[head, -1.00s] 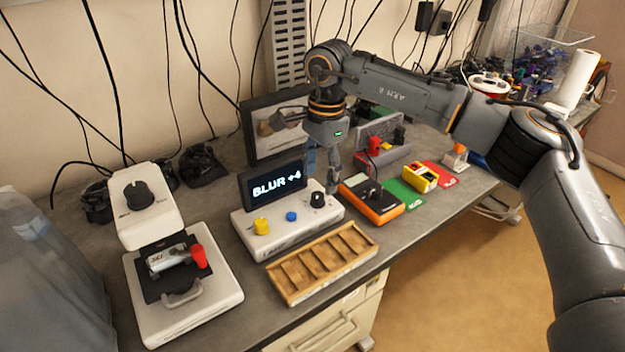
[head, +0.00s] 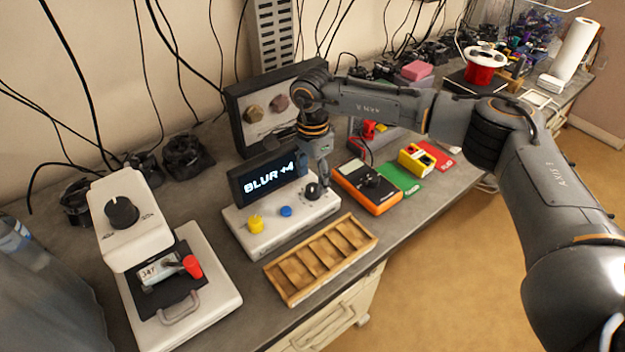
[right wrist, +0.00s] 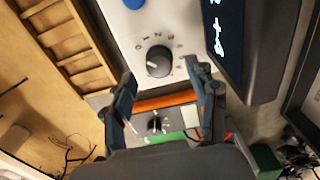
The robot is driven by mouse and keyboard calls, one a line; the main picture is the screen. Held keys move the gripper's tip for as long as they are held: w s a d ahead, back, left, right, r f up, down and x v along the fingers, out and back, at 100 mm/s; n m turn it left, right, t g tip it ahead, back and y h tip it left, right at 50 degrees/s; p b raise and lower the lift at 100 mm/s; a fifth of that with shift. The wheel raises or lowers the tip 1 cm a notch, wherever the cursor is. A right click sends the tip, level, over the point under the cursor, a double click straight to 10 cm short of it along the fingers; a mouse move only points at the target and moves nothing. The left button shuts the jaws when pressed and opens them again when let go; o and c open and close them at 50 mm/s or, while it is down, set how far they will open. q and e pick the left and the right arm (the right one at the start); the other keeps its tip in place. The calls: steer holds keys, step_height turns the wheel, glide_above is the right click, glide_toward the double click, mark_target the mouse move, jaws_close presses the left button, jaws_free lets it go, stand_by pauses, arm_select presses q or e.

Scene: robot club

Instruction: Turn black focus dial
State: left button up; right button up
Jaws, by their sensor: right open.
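The black focus dial (head: 312,191) sits at the right end of a white control box (head: 262,240) and has a white pointer line in the right wrist view (right wrist: 158,61). The box's screen (head: 268,174) reads BLUR with a sign and a 4. A yellow knob (head: 255,224) and a blue button (head: 286,211) are on the same box. My right gripper (head: 319,182) is open, pointing down at the dial. In the right wrist view its fingertips (right wrist: 160,70) appear on either side of the dial; contact cannot be told. My left gripper is out of view.
A wooden compartment tray (head: 320,258) lies in front of the box. An orange meter (head: 366,187) stands close on the right, with a green card (head: 399,178) beyond. A white microscope-like device (head: 190,300) stands left. A grey panel (head: 240,110) is behind.

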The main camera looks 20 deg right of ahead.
mark_target(313, 186)
step_height(313, 186, down, 2)
steer(key=shift+f, duration=0.1)
steer(key=shift+s+f+p, duration=0.1)
steer(key=shift+f+p, duration=0.2)
steer(key=shift+f, duration=0.25)
steer(key=c, duration=1.2)
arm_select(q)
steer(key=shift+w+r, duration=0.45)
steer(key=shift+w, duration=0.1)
arm_select(e)
steer(key=shift+o, duration=0.3)
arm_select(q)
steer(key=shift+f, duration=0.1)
